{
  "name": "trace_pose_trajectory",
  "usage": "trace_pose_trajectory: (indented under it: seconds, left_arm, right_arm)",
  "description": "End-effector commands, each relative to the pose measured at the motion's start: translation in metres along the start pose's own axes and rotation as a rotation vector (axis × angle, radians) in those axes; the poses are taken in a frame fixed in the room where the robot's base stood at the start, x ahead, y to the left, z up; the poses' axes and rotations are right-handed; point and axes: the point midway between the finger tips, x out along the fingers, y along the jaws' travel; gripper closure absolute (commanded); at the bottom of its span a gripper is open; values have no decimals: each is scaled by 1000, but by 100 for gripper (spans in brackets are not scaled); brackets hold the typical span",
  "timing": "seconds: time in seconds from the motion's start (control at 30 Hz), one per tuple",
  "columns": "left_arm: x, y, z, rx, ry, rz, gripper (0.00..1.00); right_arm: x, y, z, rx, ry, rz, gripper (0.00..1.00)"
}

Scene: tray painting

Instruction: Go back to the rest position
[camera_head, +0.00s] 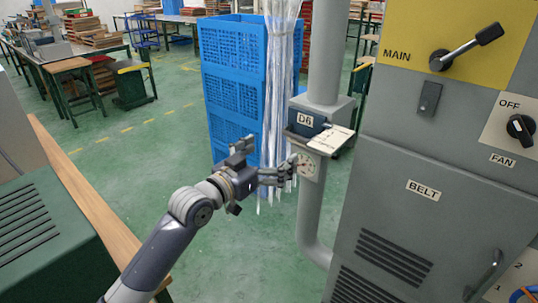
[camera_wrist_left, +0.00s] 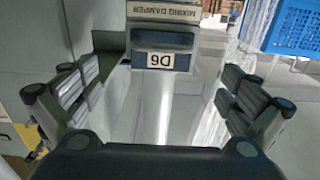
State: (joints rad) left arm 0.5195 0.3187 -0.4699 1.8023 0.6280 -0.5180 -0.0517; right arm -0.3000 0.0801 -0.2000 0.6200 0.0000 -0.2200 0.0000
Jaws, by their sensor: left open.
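My left gripper (camera_head: 288,171) reaches in from the left in the head view, beside the grey pipe and just below the box marked D6 (camera_head: 306,120). In the left wrist view my left gripper (camera_wrist_left: 155,100) has its fingers spread wide, with nothing held between them. The D6 box (camera_wrist_left: 161,60) shows upside down ahead of the fingers, apart from them, with the card reading MIXING DAMPER (camera_wrist_left: 163,10) beyond it. My right gripper is in neither view.
A grey cabinet (camera_head: 405,215) with a MAIN lever (camera_head: 466,47) stands right. Blue crates (camera_head: 232,85) and hanging clear strips (camera_head: 279,80) are behind. Green floor lies open on the left.

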Motion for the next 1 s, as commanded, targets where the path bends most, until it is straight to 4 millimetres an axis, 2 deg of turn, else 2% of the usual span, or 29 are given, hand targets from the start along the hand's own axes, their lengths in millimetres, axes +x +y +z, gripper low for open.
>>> trace_pose_trajectory:
  seconds: [0.13,0.47,0.57,0.67,0.77,0.8,0.87,1.0]
  left_arm:
    - [-8,1,0,1,0,1,0]
    - [-9,1,0,0,-1,1,0]
    - [-8,-4,12,-9,-18,-12,0]
    - [-7,-19,50,-32,-69,-53,0]
    - [-12,-40,113,-68,-154,-117,0]
    - [-16,-48,142,-82,-194,-145,0]
    - [-26,-58,187,-102,-256,-185,0]
    - [-60,-70,289,-140,-401,-264,0]
  right_arm:
    - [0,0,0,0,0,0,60]
    - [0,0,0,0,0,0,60]
    - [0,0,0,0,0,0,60]
    - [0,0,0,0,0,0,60]
    - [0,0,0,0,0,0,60]
    - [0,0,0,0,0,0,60]
    - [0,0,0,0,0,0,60]
    - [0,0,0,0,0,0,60]
